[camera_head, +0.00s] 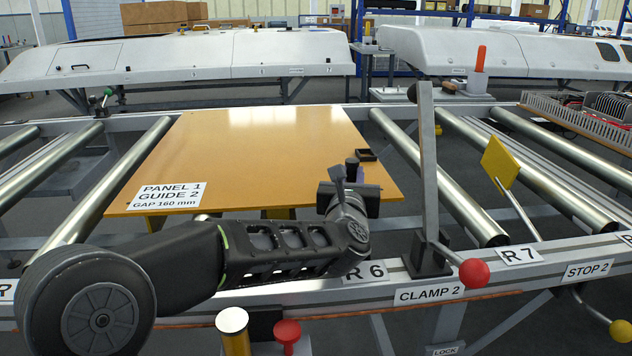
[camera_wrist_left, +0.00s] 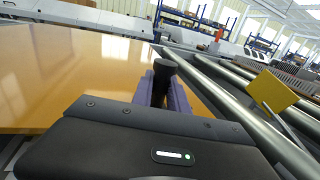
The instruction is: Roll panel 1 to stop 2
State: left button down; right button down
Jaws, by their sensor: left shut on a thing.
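Panel 1 (camera_head: 255,150) is a flat orange-brown board lying on the rollers, with a label reading PANEL 1, GUIDE 2, GAP 160 mm. It also fills the left of the left wrist view (camera_wrist_left: 70,75). My left gripper (camera_head: 350,180) is over the panel's near right corner, shut on a dark upright knob (camera_wrist_left: 163,75) that stands at the panel's right edge. Stop 2 is the yellow plate (camera_head: 500,162) on a tilted rod, to the right of the panel and apart from it; its label (camera_head: 587,270) is on the front rail. My right gripper is not in view.
The clamp 2 upright (camera_head: 427,170) with a red ball handle (camera_head: 473,272) stands on the front rail, between panel and stop. Bare rollers (camera_head: 440,185) lie right of the panel. A tray of parts (camera_head: 590,115) sits at the far right. A small black holder (camera_head: 366,154) is on the panel.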

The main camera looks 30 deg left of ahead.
pick_arm(q)
jog(key=w+d, duration=0.1)
jog(key=d, duration=0.1)
jog(key=w+d, duration=0.2)
jog(key=c, duration=1.3)
grip_release()
jog(key=shift+a, duration=0.1)
notch_tip(320, 180, up, 10)
jog(key=p, duration=0.3)
jog(key=shift+p, duration=0.35)
